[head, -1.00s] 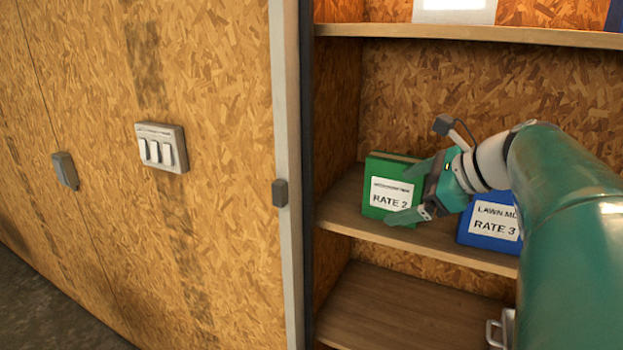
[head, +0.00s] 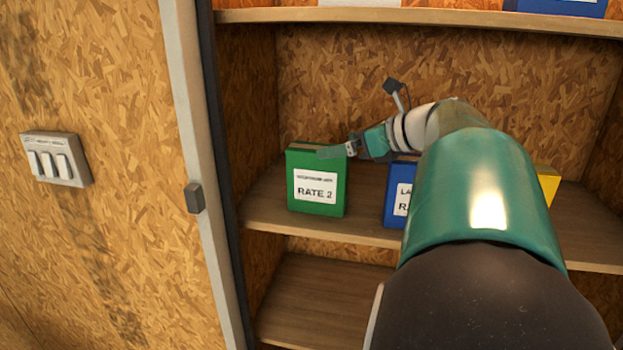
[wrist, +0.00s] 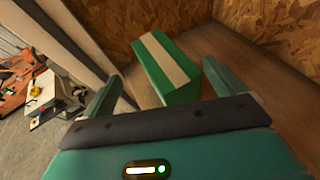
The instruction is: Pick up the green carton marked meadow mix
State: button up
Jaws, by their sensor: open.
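A green carton (head: 332,196) stands upright on the middle shelf in the head view, near the cabinet's left wall. Its white label reads RATE 2; the smaller line above is too blurred to read surely. My gripper (head: 330,152) is at the carton's upper right corner, with one finger showing across the top edge. In the wrist view, my gripper (wrist: 162,71) is open, and the green carton (wrist: 150,52), with a pale stripe on top, lies ahead between the two spread fingers. Whether a finger touches it, I cannot tell.
A blue carton (head: 393,197) stands to the right on the same shelf (head: 262,208), partly behind my arm. A yellow item (head: 547,183) shows farther right. The cabinet's side post (head: 190,120) is left of the green carton. Another shelf (head: 450,17) runs above.

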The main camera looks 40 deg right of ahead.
aim_at(318, 179)
jog(key=x, duration=0.5)
jog(key=shift+w+d, duration=0.15)
jog(key=shift+c, duration=0.3)
jog(key=shift+f, duration=0.15)
jog(key=c, duration=2)
